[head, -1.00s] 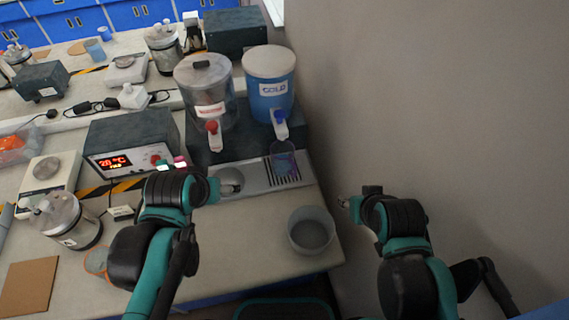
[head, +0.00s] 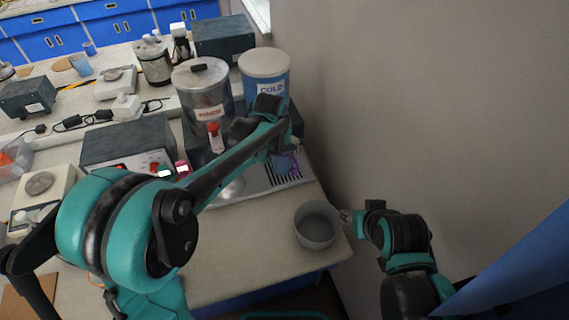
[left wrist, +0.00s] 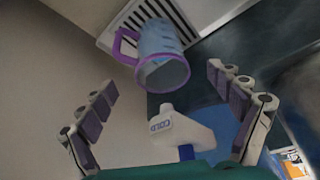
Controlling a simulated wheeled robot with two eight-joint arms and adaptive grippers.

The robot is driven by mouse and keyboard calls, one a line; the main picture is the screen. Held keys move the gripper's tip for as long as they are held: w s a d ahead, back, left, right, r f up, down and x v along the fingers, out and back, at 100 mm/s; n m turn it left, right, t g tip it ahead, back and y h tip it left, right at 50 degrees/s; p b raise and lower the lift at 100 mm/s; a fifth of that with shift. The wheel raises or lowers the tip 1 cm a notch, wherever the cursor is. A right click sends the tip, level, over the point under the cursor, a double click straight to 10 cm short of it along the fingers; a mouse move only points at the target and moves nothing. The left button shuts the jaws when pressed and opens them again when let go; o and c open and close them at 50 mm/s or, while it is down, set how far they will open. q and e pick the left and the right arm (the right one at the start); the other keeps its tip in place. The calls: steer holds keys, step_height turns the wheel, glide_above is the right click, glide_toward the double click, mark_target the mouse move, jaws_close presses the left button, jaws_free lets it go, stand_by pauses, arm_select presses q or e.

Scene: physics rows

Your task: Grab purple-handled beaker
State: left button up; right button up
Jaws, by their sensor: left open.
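The beaker (head: 284,164) is a translucent bluish cup with a purple rim and handle. It stands on the slotted drip tray below the cold dispenser, partly covered by my left arm in the head view. In the left wrist view the beaker (left wrist: 160,50) shows at the top centre, with its handle on the left. My left gripper (left wrist: 163,80) is open, its fingers spread either side of the beaker's image, with nothing held. In the head view its fingers are hidden. My right gripper (head: 346,215) is beside the grey bowl; its jaws are too small to read.
The cold dispenser (head: 262,66) and a hot dispenser (head: 200,80) stand behind the drip tray (head: 250,187). The cold tap (left wrist: 180,132) shows close between my left fingers. A grey bowl (head: 317,226) sits at the counter's right edge. A wall bounds the right side.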

mark_target(281, 153)
arm_select(q)
steer(key=b+x, duration=0.2)
steer(key=x, duration=0.4)
steer(key=shift+w+d+f+b, duration=0.1)
steer(key=shift+w+f+b, duration=0.1)
steer(key=shift+b, duration=0.2)
steer(key=shift+r, duration=0.1)
steer(key=shift+s, duration=0.1)
steer(key=c, duration=1.9)
steer(key=shift+c, duration=0.2)
